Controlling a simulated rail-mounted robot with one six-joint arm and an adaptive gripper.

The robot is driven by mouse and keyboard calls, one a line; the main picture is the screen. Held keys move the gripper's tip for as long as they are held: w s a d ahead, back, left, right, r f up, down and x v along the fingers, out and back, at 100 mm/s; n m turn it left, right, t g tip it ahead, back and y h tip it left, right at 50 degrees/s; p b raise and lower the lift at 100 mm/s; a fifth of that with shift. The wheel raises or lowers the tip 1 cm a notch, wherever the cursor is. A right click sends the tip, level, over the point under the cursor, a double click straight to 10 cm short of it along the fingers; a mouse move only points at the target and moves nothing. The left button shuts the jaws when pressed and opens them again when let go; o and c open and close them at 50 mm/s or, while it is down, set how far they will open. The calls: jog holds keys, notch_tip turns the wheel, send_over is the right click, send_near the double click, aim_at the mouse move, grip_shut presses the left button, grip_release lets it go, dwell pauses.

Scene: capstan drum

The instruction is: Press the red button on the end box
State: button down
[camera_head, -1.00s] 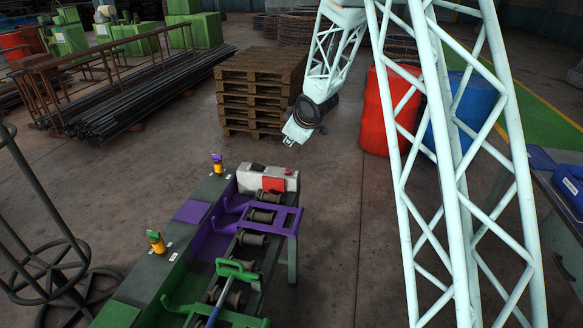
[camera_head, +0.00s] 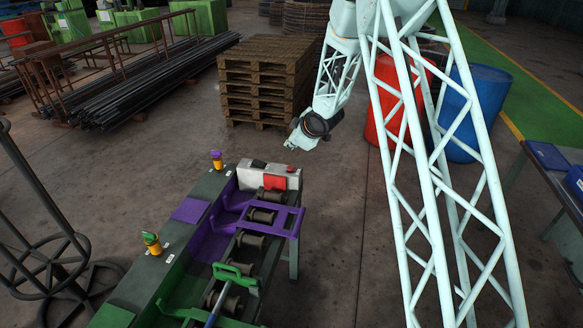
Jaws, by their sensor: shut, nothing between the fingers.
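The end box (camera_head: 249,178) is a pale grey-white box at the far end of the green and purple roller machine. A red patch (camera_head: 274,182) shows on its face, and a small red spot (camera_head: 291,168) sits near its top right. I cannot tell at this size which of them is the button. A dark piece (camera_head: 258,164) lies on the top of the box. My gripper (camera_head: 288,146) hangs in the air above and behind the box's right end in the picture, apart from it. It is shut and empty, with its tip pointing down and left.
A purple frame (camera_head: 268,214) and rollers stand in front of the box. Yellow-based posts (camera_head: 152,243) line the machine's left side. A pallet stack (camera_head: 262,80), a red barrel (camera_head: 392,105) and a blue barrel (camera_head: 480,112) stand behind.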

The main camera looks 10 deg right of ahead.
aim_at(290, 168)
jog(key=shift+f, duration=0.15)
dwell(0.3)
jog(key=shift+f+b, duration=3.3)
jog(key=shift+f, duration=0.9)
jog(key=shift+f+b, duration=0.9)
jog(key=shift+f, duration=0.1)
jog(key=shift+r, duration=0.15)
dwell(0.3)
jog(key=shift+r+p, duration=0.65)
jog(key=shift+r, duration=0.15)
jog(key=shift+r, duration=0.1)
jog(key=shift+r+p, duration=1.75)
jog(key=shift+r, duration=0.65)
